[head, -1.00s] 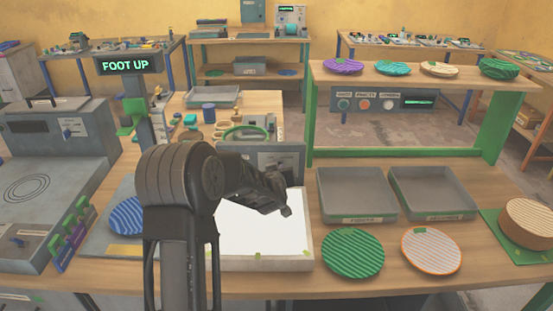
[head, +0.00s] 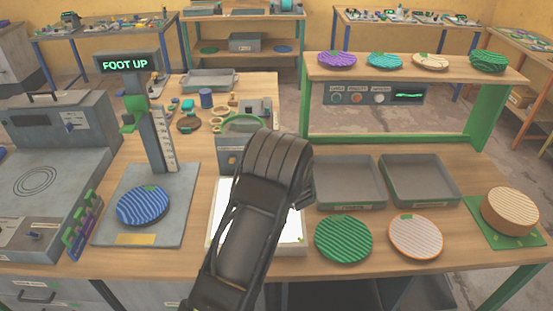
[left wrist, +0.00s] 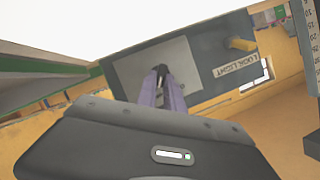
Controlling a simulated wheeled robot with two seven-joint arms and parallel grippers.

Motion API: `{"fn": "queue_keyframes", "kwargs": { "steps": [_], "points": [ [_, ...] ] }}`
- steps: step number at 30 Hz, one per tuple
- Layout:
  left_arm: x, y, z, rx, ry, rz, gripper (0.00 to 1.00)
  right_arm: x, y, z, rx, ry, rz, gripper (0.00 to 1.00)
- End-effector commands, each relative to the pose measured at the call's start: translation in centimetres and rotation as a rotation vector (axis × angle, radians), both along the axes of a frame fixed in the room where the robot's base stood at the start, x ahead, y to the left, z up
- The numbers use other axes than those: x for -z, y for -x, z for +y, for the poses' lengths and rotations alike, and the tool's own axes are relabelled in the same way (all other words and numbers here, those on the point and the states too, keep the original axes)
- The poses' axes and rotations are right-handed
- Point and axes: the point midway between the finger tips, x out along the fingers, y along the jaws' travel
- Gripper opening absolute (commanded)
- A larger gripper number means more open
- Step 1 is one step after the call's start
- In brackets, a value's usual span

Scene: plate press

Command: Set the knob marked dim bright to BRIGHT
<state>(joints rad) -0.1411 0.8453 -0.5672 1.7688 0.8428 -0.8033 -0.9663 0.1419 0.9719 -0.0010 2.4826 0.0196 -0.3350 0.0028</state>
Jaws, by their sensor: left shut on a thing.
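The grey LOOK LIGHT panel (left wrist: 205,60) shows tilted in the left wrist view; in the head view its box (head: 228,160) stands behind the white light table (head: 218,215), partly covered by my left arm. My left gripper (left wrist: 161,78) has its purple fingers closed together on a small dark knob (left wrist: 161,70) in front of a lighter grey plate on that panel. The fingers hide most of the knob, so its setting and any dim or bright marking cannot be read. In the head view the left gripper is hidden behind my arm. My right gripper is not in view.
A green ring (head: 241,122) lies on top of the box. Grey trays (head: 350,205), a green striped plate (head: 343,240) and an orange-rimmed plate (head: 415,237) are at the right. A blue plate (head: 142,206) lies left.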

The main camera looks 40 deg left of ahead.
Motion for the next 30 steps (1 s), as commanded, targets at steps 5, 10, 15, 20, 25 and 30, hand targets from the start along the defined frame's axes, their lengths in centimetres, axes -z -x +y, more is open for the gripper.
{"fn": "queue_keyframes", "kwargs": {
  "steps": [5, 10, 15, 20, 25, 30],
  "points": [
    [-0.19, -0.13, 0.12, -0.001, -0.034, 0.02, 0.0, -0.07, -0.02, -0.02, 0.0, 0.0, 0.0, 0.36],
    [-0.19, -0.11, 0.15, -0.001, -0.042, 0.025, 0.0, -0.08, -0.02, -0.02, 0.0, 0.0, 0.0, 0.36],
    [-0.2, -0.1, 0.18, -0.001, -0.042, 0.025, 0.0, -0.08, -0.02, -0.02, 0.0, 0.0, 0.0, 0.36],
    [-0.2, -0.09, 0.2, -0.001, -0.042, 0.025, 0.19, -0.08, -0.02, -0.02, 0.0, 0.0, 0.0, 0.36],
    [-0.26, -0.06, 0.3, -0.004, -0.043, 0.024, 0.33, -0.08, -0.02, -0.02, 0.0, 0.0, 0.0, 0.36],
    [-0.15, -0.03, 0.2, -0.003, -0.039, 0.025, 0.34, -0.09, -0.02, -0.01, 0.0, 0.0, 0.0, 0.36]
  ]
}}
